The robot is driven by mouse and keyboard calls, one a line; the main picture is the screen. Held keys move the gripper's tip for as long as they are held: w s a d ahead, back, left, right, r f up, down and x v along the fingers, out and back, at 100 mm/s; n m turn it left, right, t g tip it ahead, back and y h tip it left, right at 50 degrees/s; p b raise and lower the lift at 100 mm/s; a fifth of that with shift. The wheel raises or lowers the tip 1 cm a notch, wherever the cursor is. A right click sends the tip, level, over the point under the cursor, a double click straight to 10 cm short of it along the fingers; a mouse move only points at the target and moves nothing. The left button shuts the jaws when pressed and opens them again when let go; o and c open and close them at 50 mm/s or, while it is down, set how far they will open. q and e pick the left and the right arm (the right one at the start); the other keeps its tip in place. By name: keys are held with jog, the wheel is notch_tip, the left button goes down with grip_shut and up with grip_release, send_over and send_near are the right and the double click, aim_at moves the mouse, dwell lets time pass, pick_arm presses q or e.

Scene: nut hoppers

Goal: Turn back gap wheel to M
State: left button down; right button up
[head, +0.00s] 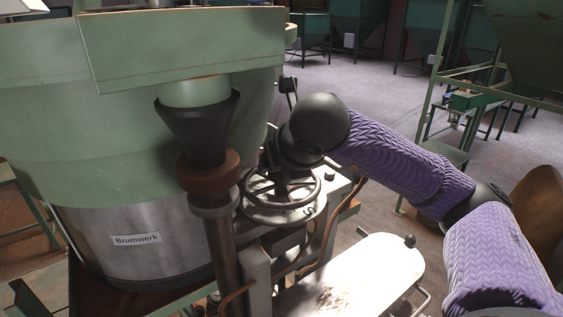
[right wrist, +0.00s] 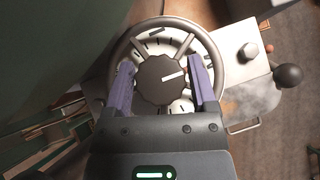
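The gap wheel is a dark spoked handwheel (right wrist: 221,72) on the machine's side; its rim also shows in the head view (head: 318,190). At its centre is a dark fluted knob (right wrist: 155,82) with a white line pointing right and slightly up in the right wrist view. A gap seems to show at the left finger; contact at the right is unclear. My left gripper is in neither view.
A dark funnel and rusty pipe (head: 208,178) stand close left of the wheel. A pale plate (head: 360,275) and black ball knob (right wrist: 289,75) are near.

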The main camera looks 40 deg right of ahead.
jog(key=shift+o, duration=1.3)
